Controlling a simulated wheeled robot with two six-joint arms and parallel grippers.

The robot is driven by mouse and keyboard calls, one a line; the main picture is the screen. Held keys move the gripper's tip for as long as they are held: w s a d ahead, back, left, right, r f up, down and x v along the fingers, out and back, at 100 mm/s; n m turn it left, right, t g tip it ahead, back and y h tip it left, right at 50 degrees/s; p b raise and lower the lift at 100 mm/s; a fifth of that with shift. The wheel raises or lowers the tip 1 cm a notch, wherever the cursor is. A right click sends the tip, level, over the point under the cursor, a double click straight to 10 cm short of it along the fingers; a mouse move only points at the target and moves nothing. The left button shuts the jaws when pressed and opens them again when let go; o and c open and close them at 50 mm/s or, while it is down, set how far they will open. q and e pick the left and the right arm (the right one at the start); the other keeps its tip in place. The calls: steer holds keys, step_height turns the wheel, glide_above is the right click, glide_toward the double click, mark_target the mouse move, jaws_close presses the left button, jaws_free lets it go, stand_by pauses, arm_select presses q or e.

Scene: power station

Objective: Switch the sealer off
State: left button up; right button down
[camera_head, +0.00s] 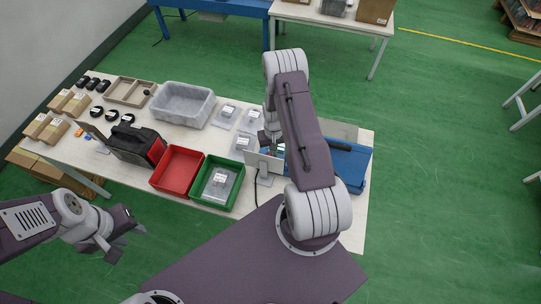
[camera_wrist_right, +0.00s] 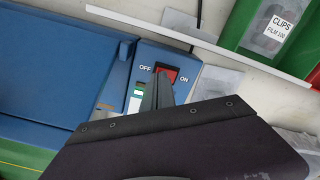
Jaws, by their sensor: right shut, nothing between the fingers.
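The blue sealer (camera_head: 348,168) sits at the right end of the table, partly behind my right arm. In the right wrist view its blue body (camera_wrist_right: 55,70) fills the left. Its red rocker switch (camera_wrist_right: 167,71) has OFF printed on the left and ON on the right. My right gripper (camera_wrist_right: 161,78) is shut and empty, its fingertips over the switch's lower middle. I cannot tell whether they touch it or which side is pressed. The head view mostly hides this gripper behind the arm. My left gripper (camera_head: 125,238) is open and empty, away from the table.
A small panel on a stand (camera_head: 264,163) is beside my right arm. The green bin (camera_head: 217,205) with a labelled bag and the red bin (camera_head: 177,171) stand left of it. A grey tray (camera_head: 183,104), black device (camera_head: 135,144) and several boxes fill the table's left.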

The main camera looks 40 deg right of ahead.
steer(key=shift+f+b, duration=0.55)
steer(key=shift+f, duration=0.2)
steer(key=shift+r, duration=0.1)
step_height(320, 180, up, 7)
steer(key=p, duration=0.5)
stand_by(0.6)
